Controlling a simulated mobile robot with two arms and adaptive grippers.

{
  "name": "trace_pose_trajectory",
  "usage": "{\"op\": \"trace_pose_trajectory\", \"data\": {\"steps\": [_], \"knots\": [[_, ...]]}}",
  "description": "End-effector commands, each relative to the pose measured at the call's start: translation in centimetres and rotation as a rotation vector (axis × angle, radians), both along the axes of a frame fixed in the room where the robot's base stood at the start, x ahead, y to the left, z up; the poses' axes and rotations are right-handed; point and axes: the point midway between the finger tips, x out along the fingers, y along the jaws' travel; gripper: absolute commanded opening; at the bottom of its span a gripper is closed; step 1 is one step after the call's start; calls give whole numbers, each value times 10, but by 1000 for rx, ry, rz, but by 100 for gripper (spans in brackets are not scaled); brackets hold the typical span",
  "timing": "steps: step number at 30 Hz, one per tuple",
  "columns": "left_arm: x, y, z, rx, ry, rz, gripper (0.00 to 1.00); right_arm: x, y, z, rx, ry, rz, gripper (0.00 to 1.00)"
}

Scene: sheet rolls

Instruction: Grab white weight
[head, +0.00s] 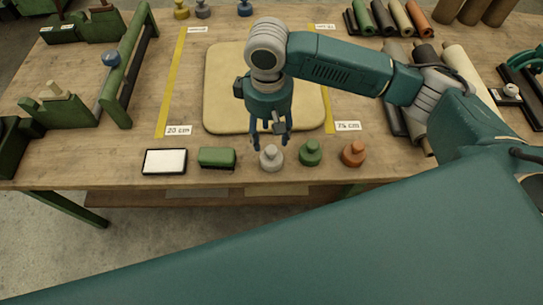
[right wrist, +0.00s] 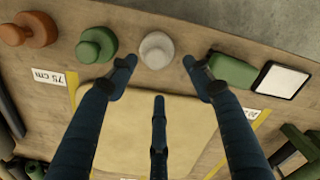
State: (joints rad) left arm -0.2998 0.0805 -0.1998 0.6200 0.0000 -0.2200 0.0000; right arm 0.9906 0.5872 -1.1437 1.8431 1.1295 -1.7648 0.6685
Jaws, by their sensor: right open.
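The white weight (head: 271,160), a small knobbed piece, stands upright near the table's front edge, between a green box and a green weight. It also shows in the right wrist view (right wrist: 157,50), just beyond the gap between two spread fingertips. My right gripper (head: 270,138) points down just behind and above the white weight in the head view. Its fingers are open and empty, and in the right wrist view the gripper (right wrist: 158,68) shows clear space between the fingers and the weight. My left gripper is not in view.
A green weight (head: 310,153) and an orange weight (head: 353,154) stand to the right. A green box (head: 217,157) and a white-topped pad (head: 165,162) lie to the left. A beige mat (head: 222,85) lies behind, between yellow strips. Dark and pale rolls (head: 460,65) lie at right.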

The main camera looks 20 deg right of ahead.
Motion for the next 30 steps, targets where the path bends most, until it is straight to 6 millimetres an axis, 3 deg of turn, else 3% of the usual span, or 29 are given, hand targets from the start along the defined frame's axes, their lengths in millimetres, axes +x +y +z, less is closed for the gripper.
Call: {"op": "trace_pose_trajectory", "data": {"steps": [3,11,18,28,30], "knots": [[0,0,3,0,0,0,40,0,-1,-18,-1,2,-1,51],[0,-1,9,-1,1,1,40,-2,-3,-39,-1,0,0,51],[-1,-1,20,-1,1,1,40,-4,-6,-74,0,1,2,51],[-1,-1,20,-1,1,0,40,-4,-6,-83,0,-3,4,51],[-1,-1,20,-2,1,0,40,-4,-6,-83,1,-3,4,37]]}}
